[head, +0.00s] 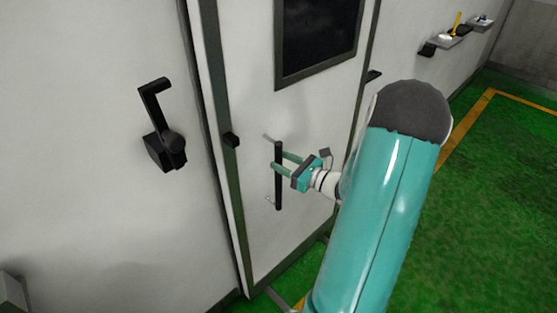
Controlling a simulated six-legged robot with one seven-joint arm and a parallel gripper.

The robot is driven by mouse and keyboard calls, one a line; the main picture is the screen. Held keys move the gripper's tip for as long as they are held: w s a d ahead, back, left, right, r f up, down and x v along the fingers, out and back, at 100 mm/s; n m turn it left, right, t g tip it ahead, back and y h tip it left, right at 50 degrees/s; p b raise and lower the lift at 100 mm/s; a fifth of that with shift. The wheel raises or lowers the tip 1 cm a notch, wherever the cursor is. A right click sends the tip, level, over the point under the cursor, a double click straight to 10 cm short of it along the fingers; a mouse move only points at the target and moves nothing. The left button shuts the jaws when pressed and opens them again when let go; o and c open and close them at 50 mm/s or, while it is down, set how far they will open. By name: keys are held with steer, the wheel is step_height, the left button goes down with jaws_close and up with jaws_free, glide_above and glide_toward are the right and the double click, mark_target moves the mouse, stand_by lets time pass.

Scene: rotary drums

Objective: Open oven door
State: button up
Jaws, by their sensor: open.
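The oven door (297,118) is a tall white panel with a dark window (315,38) in its upper part. It stands in a dark frame, and I cannot tell whether it is fully closed. A black vertical bar handle (278,190) is fixed to the door below the window. My gripper (279,161) is open at the upper half of the handle, with its two teal fingers pointing left. The fingertips reach the bar, one above the other in the picture. I cannot tell whether they touch it.
A black lever latch (162,130) sits on the white wall left of the door. Small shelves (450,38) with items are on the wall at the upper right. Green floor (500,160) with a yellow line lies open at the right.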

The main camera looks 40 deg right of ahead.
steer(key=shift+x, duration=1.15)
steer(key=shift+c, duration=0.4)
jaws_close()
